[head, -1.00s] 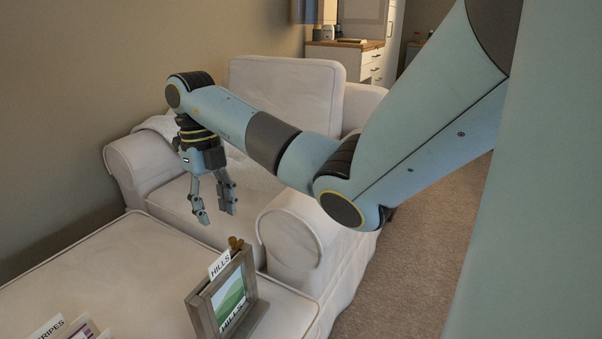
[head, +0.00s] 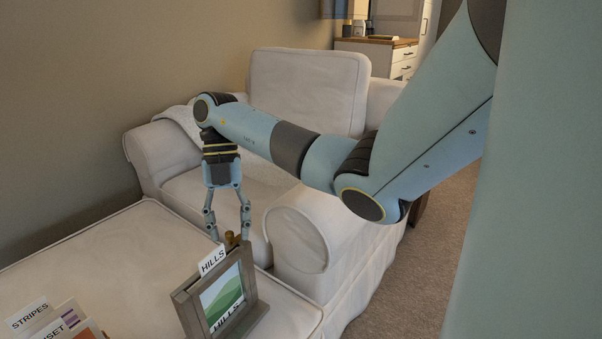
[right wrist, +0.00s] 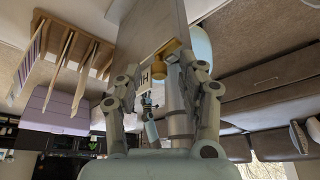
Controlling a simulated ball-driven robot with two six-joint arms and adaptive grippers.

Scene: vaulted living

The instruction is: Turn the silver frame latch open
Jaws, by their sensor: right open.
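The grey picture frame (head: 179,304) stands at the front edge of the cream ottoman in the head view, holding a green hills picture and a HILLS card (head: 212,260). A brass-coloured latch (head: 232,241) shows at its top, behind the card; it looks gold, not silver. My right gripper (head: 229,228) points down just above and behind the frame, with its fingers apart and empty. In the right wrist view, the latch (right wrist: 172,72) lies between the open fingers (right wrist: 163,78), close to the right one; I cannot tell whether they touch. My left gripper is out of view.
The cream ottoman (head: 110,245) is clear behind the frame. Cards labelled STRIPES (head: 28,313) and another partly hidden one stand at lower left. A cream armchair (head: 305,245) is close behind and right of the frame.

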